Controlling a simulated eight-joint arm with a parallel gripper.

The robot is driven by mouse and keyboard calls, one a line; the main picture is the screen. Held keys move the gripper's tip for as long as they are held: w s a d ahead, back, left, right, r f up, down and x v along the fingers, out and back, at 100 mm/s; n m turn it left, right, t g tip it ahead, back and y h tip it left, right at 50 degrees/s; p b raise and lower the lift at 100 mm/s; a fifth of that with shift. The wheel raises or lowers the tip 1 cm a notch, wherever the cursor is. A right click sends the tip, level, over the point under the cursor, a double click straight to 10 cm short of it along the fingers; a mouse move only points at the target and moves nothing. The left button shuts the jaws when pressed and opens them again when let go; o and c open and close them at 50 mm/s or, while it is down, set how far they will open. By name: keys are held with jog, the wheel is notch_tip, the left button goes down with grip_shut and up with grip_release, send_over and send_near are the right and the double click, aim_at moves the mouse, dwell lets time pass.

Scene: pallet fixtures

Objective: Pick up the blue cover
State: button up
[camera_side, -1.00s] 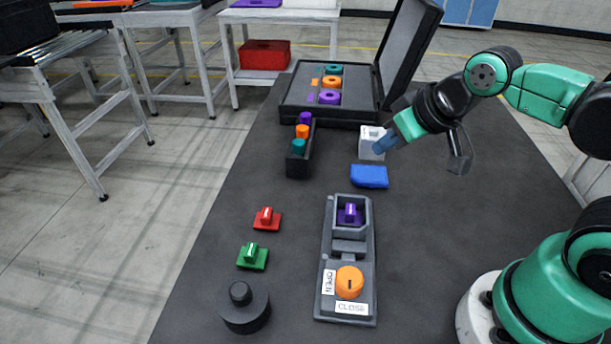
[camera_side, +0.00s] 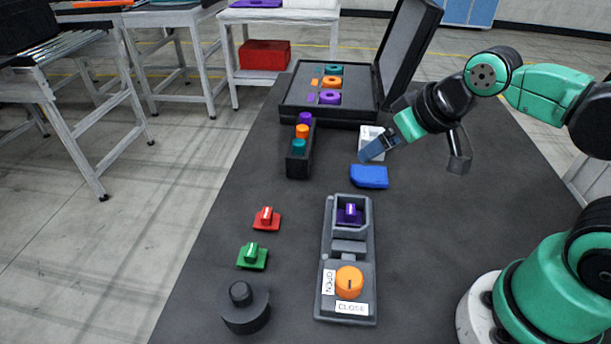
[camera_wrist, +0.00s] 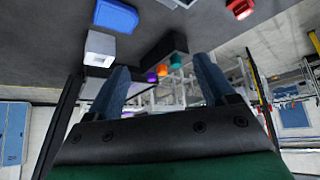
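The blue cover (camera_side: 369,176) lies flat on the dark table, just in front of a white box. It also shows at the top left of the wrist view (camera_wrist: 116,15). My gripper (camera_side: 366,155) is in the air just above and behind the cover, partly in front of the white box, and does not appear to touch the cover. In the wrist view my gripper (camera_wrist: 161,65) has its two blue-grey fingers spread apart with nothing held between them.
The white box (camera_side: 366,137) stands behind the cover. A black holder (camera_side: 298,168) with coloured cylinders is to the left, and an open black case (camera_side: 290,108) is at the back. A grey fixture (camera_side: 348,246) with an orange knob is in front.

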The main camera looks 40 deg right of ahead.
jog(key=shift+o, duration=1.1)
jog(key=n+g+y, duration=0.3)
jog(key=n+g, duration=0.1)
jog(key=n, duration=0.5)
send_over(376, 174)
jog(key=s+d, duration=0.2)
notch_tip(376, 174, down, 8)
jog(key=shift+w+f, duration=0.1)
jog(key=shift+w, duration=0.05)
jog(key=shift+x, duration=2.85)
jog(key=shift+c, duration=0.2)
